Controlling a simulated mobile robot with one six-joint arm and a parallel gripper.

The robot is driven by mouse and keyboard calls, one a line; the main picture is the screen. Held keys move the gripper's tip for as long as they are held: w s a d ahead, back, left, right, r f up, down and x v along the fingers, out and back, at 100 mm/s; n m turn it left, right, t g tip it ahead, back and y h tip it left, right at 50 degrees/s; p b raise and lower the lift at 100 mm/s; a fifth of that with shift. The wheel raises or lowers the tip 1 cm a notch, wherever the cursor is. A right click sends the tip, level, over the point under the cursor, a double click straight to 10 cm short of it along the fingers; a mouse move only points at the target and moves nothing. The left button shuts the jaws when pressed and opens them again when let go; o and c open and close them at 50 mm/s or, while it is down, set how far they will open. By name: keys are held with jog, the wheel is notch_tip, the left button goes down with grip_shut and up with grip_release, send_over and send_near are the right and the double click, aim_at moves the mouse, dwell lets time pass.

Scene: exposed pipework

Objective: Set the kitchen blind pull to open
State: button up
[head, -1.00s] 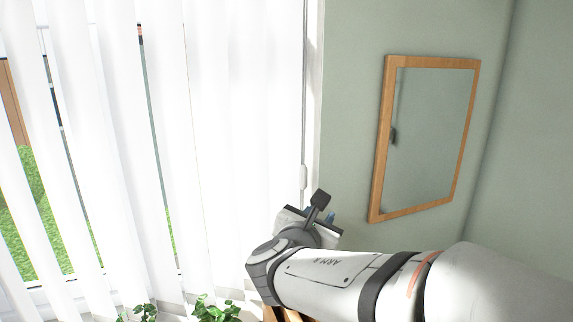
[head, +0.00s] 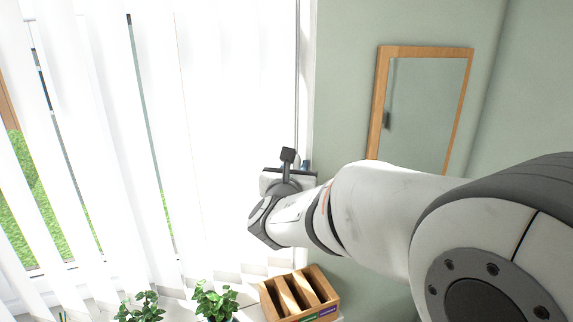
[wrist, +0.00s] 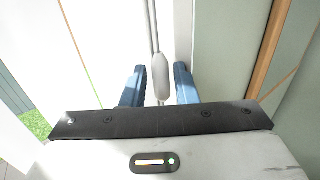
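The blind pull (wrist: 161,76) is a pale, elongated weight on thin cords. In the wrist view it hangs between the two blue fingers of my gripper (wrist: 160,86), with a gap visible on each side. The gripper is open around it. In the head view my gripper (head: 306,166) is beside the right edge of the vertical blind (head: 235,130), and my wrist hides most of the fingers. The pull's cord (head: 297,80) runs down along that edge; the weight itself is hidden behind my wrist. The white slats hang with narrow gaps on the left.
A wood-framed mirror (head: 378,100) hangs on the green wall to the right, partly behind my arm. Below the blind stand leafy plants (head: 215,298) and a wooden box with compartments (head: 300,296). The window frame (wrist: 184,30) is close to the right finger.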

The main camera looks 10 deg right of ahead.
jog(key=shift+c, duration=0.4)
grip_shut()
notch_tip(320, 180, down, 6)
jog(key=b, duration=0.8)
jog(key=shift+f, duration=0.25)
jog(key=shift+o, duration=0.4)
grip_release()
jog(key=shift+r, duration=0.1)
